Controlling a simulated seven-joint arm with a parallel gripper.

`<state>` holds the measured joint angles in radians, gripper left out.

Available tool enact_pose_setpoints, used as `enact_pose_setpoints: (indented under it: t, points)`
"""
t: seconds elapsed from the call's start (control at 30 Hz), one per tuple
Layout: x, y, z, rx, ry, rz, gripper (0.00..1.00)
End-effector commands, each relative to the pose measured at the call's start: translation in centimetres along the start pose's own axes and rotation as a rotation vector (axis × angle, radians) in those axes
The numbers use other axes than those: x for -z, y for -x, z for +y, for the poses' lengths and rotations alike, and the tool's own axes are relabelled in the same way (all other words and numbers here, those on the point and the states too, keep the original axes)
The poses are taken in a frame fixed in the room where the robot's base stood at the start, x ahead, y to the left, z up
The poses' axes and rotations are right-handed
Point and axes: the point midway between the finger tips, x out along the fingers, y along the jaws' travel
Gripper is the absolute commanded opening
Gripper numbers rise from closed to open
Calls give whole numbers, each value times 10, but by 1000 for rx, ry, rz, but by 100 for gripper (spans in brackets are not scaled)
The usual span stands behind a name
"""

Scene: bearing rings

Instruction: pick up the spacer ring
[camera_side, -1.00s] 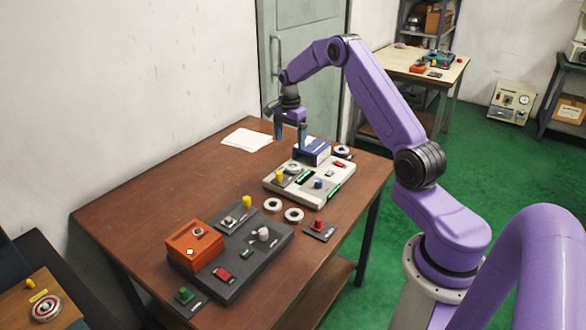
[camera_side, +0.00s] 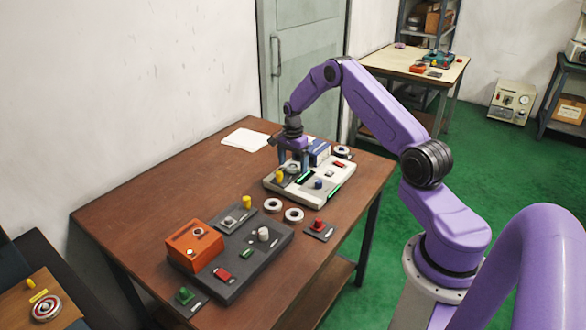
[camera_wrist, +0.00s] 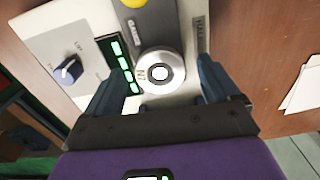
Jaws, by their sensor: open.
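A pale metal ring (camera_wrist: 172,61) with a dark centre sits on a grey strip of the white panel (camera_wrist: 65,35). In the wrist view it lies between the fingers of my gripper (camera_wrist: 160,80), which is open and empty. In the side view my gripper (camera_side: 293,162) is low over the panel (camera_side: 318,192), with its fingers about the ring (camera_side: 292,169). Two more pale rings, one (camera_side: 272,205) and another (camera_side: 294,215), lie on the table in front of the panel. I cannot tell which ring is called the spacer.
A yellow knob (camera_side: 280,175) and a blue knob (camera_wrist: 70,70) are on the panel near the ring. Another ring (camera_side: 342,151) lies behind the panel. A dark tray (camera_side: 243,262) with an orange box (camera_side: 193,246) stands at the front.

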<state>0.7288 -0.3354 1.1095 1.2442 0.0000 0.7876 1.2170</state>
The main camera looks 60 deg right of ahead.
Motion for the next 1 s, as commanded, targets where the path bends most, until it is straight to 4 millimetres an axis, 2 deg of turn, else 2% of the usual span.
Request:
enact_pose_setpoints:
  t: [0.13, 0.3, 0.33, 0.37, 0.77, 1.0]
  points:
    - [0, 0, 0, 0, 0, 0, 89]
    - [0, 0, 0, 0, 0, 0, 33]
    - [0, 0, 0, 0, 0, 0, 24]
    - [0, 0, 0, 0, 0, 0, 20]
    - [0, 7, -1, 1, 0, 0, 20]
    - [-1, 36, 1, 2, 0, 1, 20]
